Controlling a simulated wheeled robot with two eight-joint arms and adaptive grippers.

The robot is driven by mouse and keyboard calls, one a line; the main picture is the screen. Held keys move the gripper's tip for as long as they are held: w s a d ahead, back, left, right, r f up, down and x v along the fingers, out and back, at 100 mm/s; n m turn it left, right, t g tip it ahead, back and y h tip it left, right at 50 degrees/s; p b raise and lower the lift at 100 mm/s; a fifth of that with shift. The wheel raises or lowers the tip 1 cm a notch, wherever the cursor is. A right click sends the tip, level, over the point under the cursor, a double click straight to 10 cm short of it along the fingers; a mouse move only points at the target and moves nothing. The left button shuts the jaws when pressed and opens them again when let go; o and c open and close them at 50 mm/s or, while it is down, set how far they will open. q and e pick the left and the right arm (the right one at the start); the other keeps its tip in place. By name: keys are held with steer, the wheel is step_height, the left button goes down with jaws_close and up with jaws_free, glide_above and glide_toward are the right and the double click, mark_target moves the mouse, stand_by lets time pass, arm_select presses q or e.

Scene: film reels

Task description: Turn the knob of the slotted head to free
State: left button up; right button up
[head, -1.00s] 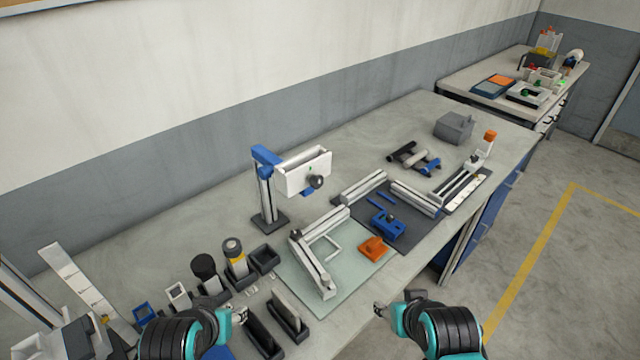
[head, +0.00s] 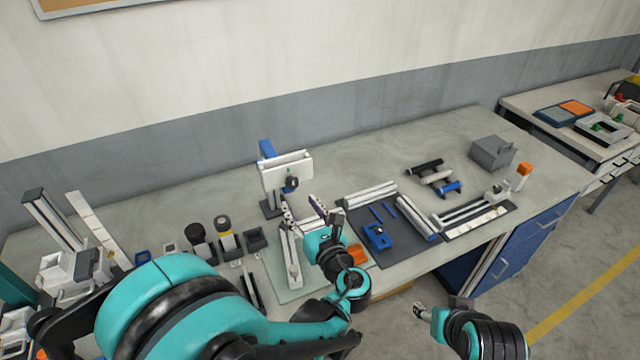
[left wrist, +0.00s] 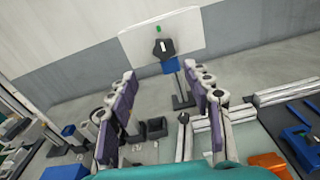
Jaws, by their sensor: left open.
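The white slotted head (head: 272,181) stands on a post with a blue bracket at the back of the bench. Its dark knob (head: 291,184) is on the front face, with a small green mark just above it. In the left wrist view the knob (left wrist: 169,50) shows a pale line pointing roughly up towards the green mark. My left gripper (head: 311,207) is open and empty, in front of and a little below the knob, apart from it. Its two fingers (left wrist: 160,78) spread on either side below the knob in the left wrist view. My right gripper (head: 418,312) is off the bench's front edge; its jaws are too small to judge.
White rails (head: 292,262) lie on a pale mat under my left arm. A dark mat (head: 400,250) with a blue part (head: 377,236) is to the right. Dark cups and a bin (head: 256,238) stand left of the post.

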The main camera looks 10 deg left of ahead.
mark_target(293, 185)
arm_select(q)
steer(key=shift+m+t, duration=0.4)
steer(key=shift+m, duration=0.2)
steer(key=x, duration=0.7)
steer(key=shift+w+d+r, duration=0.35)
steer(key=shift+w, duration=0.05)
jaws_close()
